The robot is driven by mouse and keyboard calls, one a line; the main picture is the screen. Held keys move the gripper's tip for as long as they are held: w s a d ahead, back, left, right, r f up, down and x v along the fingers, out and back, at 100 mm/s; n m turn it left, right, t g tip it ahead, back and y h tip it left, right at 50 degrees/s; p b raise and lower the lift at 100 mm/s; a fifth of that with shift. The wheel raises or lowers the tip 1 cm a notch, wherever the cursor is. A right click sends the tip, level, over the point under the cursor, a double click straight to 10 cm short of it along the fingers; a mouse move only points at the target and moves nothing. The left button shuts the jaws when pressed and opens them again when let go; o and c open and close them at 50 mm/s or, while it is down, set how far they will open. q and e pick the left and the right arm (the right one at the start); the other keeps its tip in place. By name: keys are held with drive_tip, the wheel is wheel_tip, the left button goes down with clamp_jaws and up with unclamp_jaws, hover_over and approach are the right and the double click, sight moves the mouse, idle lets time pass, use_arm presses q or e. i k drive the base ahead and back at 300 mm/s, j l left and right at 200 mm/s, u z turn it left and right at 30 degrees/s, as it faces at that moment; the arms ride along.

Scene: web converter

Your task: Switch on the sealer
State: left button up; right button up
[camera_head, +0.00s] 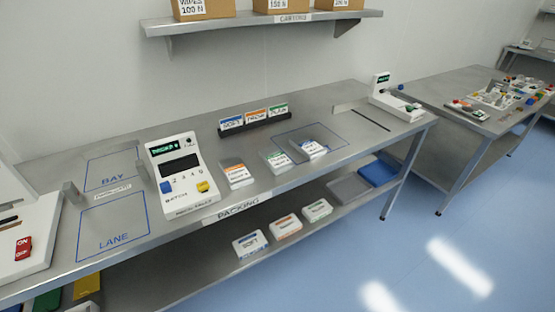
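A white machine (38,228) is cut off by the left edge of the picture. It has a dark slot on top and a red switch (23,248) marked ON; I cannot read the switch's position. No label in view names it as the sealer. Another white machine (396,104) with a small green-lit display (383,79) stands at the bench's far right end, beside a dark slot in the bench top. Neither of my grippers is in view.
The steel bench (225,207) is marked PACKING. A white batch counter (178,172) with a lit display and blue and yellow buttons stands mid-left. Labelled packs (237,175) lie right of it, before a black rack (255,125). The outlined BAY and LANE (113,222) areas are clear.

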sight(23, 247)
drive_tip(key=u, duration=1.95)
